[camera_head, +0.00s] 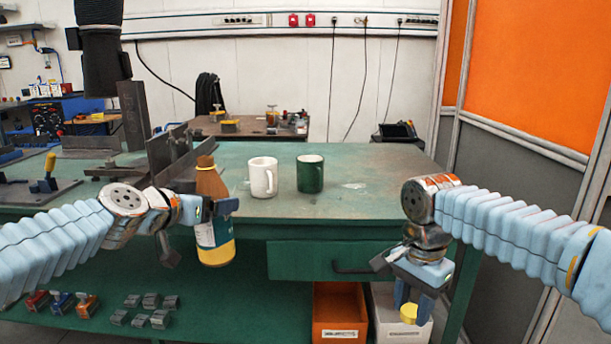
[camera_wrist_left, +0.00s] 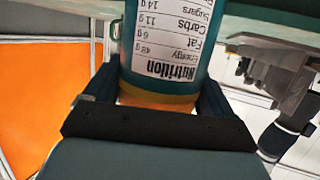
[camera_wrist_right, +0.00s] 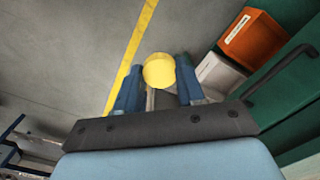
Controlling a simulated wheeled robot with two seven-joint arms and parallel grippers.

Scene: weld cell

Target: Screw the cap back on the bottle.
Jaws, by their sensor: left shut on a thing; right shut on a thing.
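The bottle's top looks capless in the head view. The yellow cap (camera_head: 409,313) is held between the fingertips of my right gripper (camera_head: 412,300), which points down, well right of and lower than the bottle. The cap also shows in the right wrist view (camera_wrist_right: 159,71).
A white mug (camera_head: 263,178) and a green mug (camera_head: 310,174) stand on the green table (camera_head: 375,190). Metal plates and clamps (camera_head: 165,150) stand at its left. Below are a drawer (camera_head: 310,260), an orange bin (camera_head: 340,315), a whitish bin (camera_head: 385,325) and a shelf with small parts.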

